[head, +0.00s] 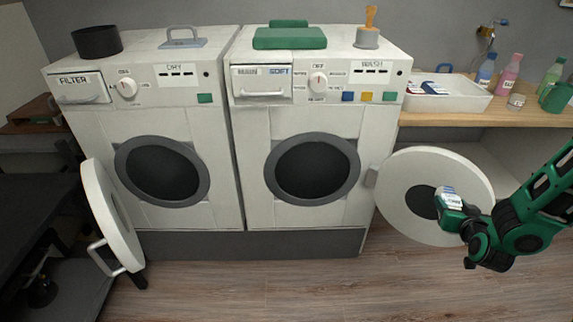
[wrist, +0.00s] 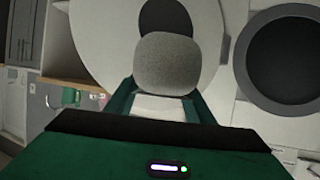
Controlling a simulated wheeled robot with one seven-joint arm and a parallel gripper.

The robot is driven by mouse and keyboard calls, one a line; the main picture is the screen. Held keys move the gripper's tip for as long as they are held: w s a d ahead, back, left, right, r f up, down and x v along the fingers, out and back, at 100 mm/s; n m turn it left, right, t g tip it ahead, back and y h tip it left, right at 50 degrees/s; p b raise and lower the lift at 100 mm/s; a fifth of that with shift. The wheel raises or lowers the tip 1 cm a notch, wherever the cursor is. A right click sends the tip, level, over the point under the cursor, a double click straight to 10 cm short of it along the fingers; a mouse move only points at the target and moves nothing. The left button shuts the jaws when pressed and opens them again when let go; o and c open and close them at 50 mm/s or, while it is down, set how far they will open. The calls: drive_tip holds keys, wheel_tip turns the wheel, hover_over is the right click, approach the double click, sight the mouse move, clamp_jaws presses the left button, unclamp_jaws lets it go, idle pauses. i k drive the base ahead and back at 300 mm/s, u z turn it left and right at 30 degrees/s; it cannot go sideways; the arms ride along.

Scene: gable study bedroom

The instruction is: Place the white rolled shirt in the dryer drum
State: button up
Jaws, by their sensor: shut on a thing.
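My gripper (head: 453,208) is at the right in the head view, in front of the open washer door. It is shut on the white rolled shirt (head: 447,192), a small pale bundle. In the wrist view the shirt (wrist: 167,62) is a rounded grey-white roll between the green fingers of my gripper (wrist: 164,103). The dryer (head: 215,160) is the left machine, marked DRY. Its door (head: 108,215) stands open to the left. The dryer drum opening (head: 162,170) is a dark round hole with a grey rim, far left of my gripper; its inside is too dark to read.
The washer (head: 252,170), marked WASH, stands between the dryer and my gripper. Its door (head: 400,200) is swung open to the right. A white tray (head: 450,103) and bottles (head: 510,72) are on the wooden counter (head: 480,118). A dark table (head: 35,205) is at the left. The floor (head: 270,285) in front is clear.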

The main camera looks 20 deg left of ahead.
sight(181, 184)
drive_tip(key=z, duration=0.15)
drive_tip(key=k, duration=1.35)
drive_tip(key=u, duration=1.35)
drive_tip(key=i, duration=2)
